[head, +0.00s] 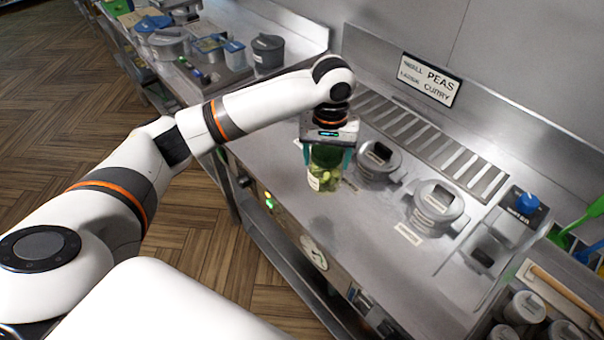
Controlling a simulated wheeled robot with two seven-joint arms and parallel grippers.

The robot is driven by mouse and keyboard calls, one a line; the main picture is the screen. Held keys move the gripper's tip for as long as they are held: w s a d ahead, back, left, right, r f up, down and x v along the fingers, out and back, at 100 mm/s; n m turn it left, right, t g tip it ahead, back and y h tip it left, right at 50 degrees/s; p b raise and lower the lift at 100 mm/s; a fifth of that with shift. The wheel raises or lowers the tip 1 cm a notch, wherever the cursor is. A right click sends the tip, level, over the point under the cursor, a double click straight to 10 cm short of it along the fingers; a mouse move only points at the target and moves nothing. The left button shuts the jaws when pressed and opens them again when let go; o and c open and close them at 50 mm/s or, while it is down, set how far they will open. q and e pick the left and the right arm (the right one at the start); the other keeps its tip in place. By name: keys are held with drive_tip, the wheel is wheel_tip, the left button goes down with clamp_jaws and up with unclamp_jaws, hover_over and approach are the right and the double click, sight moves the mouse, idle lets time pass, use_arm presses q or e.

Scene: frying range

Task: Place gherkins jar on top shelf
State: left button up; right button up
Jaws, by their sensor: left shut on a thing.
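The gherkins jar (322,180) is a clear jar with green contents, a pale label and a green lid. It is upright at the front edge of the steel counter; I cannot tell whether it touches the surface. My left gripper (326,158) reaches down from above, its teal fingers shut on the upper part of the jar. My right gripper is not in view. No top shelf can be made out in this view.
Grey lidded pots (379,161) and (437,204) are set in the counter (350,235) right of the jar. A slotted vent (425,140) and a sign (429,80) are behind. More containers (268,52) stand at the back left. Wooden floor lies left.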

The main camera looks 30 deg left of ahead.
use_arm(q)
drive_tip(key=shift+w+a+r, duration=0.15)
drive_tip(key=shift+w+r, duration=0.25)
drive_tip(key=shift+w, duration=0.1)
drive_tip(key=shift+w+a+f+n+p, duration=0.1)
drive_tip(key=shift+w+f+n+p, duration=0.1)
drive_tip(key=shift+n+p, duration=0.1)
wheel_tip(320, 180, down, 10)
drive_tip(key=shift+w+r+p, duration=0.1)
drive_tip(key=shift+r+p, duration=0.05)
drive_tip(key=shift+p, duration=1.05)
drive_tip(key=o, duration=1.5)
drive_tip(key=shift+c, duration=0.2)
drive_tip(key=o, duration=0.3)
